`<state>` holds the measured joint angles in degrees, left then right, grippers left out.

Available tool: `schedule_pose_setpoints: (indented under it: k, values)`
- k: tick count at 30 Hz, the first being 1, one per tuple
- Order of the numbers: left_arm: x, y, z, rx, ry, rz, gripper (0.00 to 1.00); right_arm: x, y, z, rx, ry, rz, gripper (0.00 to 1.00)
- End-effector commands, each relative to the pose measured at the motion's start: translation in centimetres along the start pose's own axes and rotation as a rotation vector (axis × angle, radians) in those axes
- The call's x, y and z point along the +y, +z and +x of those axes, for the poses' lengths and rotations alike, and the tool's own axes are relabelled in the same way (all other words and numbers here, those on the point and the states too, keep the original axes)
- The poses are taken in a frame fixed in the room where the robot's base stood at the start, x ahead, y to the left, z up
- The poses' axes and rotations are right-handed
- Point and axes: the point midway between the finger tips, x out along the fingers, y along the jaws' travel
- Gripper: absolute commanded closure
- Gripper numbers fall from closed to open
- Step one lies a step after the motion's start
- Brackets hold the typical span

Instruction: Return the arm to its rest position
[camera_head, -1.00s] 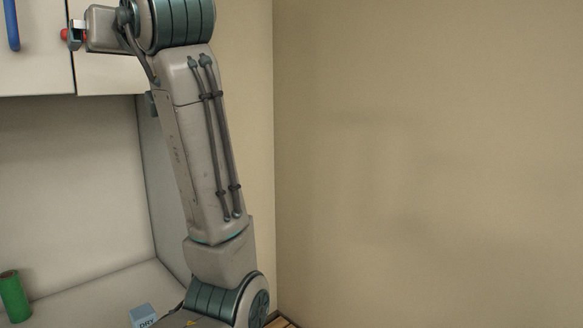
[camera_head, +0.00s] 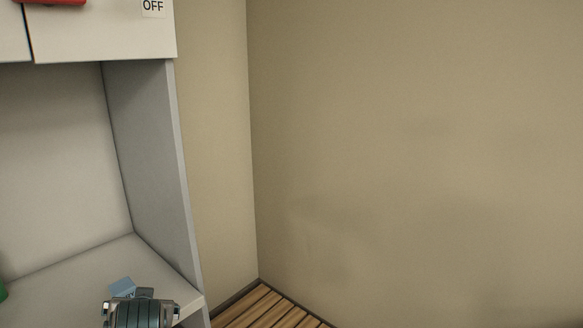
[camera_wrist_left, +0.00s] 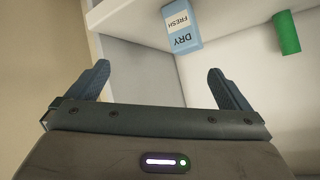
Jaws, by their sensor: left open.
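My left gripper (camera_wrist_left: 156,70) is open in the left wrist view, with nothing between its two dark fingers. Beyond the fingers are a blue-and-white box (camera_wrist_left: 180,28) marked DRY and FRESH and a green cylinder (camera_wrist_left: 286,33); the gripper appears apart from both. In the head view a part of my arm shows at the bottom left, in front of the shelf. My right gripper is in neither view.
In the head view a cabinet (camera_head: 105,40) with a red handle (camera_head: 50,2) and an OFF label (camera_head: 153,6) is at the top left. Below it is an open bay with a pale shelf (camera_head: 60,290). The bare wall (camera_head: 420,150) fills the right. Slatted wood flooring (camera_head: 268,312) shows below.

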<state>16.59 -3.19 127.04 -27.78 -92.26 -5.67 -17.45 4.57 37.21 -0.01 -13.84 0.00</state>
Motion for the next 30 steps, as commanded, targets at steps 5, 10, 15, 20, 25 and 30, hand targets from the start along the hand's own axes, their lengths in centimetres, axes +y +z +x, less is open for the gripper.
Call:
schedule_pose_setpoints:
  k: [5,10,15,20,25,30]
  values:
    - [1.1,10.1,0.3,-0.119,0.086,0.064,0.0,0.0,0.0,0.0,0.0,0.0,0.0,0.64]
    - [1.6,18.9,-1.2,-0.234,0.175,0.114,0.0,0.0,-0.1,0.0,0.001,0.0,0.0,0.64]
    - [1.6,26.1,-3.8,-0.339,0.258,0.151,0.0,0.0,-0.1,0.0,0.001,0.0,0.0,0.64]
    - [1.5,30.5,-6.1,-0.412,0.314,0.17,0.0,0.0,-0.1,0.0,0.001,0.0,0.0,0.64]
    - [1.3,34.0,-8.4,-0.478,0.363,0.185,0.0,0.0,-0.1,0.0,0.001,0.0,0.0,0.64]
    - [1.7,36.7,-8.6,-0.524,0.391,0.191,0.0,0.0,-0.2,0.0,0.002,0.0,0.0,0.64]
